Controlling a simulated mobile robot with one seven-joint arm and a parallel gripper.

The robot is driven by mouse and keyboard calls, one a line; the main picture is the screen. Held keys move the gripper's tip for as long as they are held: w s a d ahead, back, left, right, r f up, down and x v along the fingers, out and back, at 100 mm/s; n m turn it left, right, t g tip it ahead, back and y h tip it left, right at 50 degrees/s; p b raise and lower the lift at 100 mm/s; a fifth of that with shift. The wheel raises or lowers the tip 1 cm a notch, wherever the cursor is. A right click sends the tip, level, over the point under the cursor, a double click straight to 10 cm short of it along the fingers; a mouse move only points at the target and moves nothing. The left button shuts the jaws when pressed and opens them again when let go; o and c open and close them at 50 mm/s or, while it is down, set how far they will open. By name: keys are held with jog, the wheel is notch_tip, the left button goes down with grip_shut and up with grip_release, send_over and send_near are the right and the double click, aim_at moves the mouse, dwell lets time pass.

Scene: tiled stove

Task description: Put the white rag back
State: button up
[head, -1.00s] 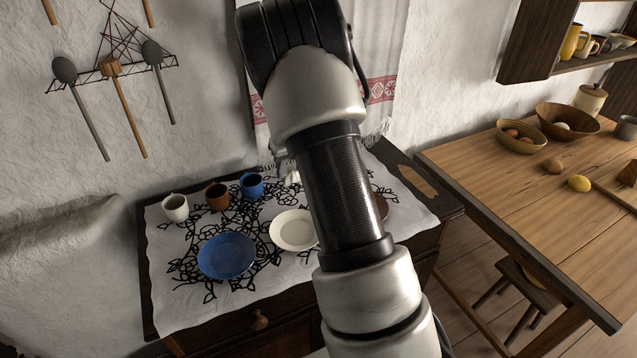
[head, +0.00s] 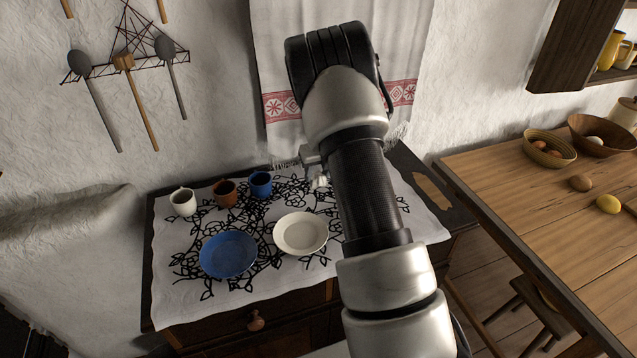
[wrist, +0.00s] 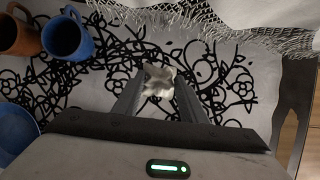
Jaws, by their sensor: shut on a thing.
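The white rag (wrist: 158,82) is a small crumpled bundle between the fingers of my gripper (wrist: 158,95) in the wrist view. The gripper is shut on it, above the black-patterned white cloth. In the head view, the rag (head: 320,183) shows as a small pale patch left of my arm, right of the blue mug (head: 260,184). Most of my gripper is hidden behind the arm there.
A white mug (head: 183,202), a brown mug (head: 225,193), a blue plate (head: 229,254) and a white plate (head: 300,233) stand on the patterned cloth (head: 180,300). A fringed towel (head: 275,60) hangs behind. A wooden table (head: 520,195) is at right.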

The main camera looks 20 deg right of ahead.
jog(key=shift+f, duration=1.85)
jog(key=shift+f, duration=0.1)
jog(key=shift+f, duration=0.15)
jog(key=o, duration=1.1)
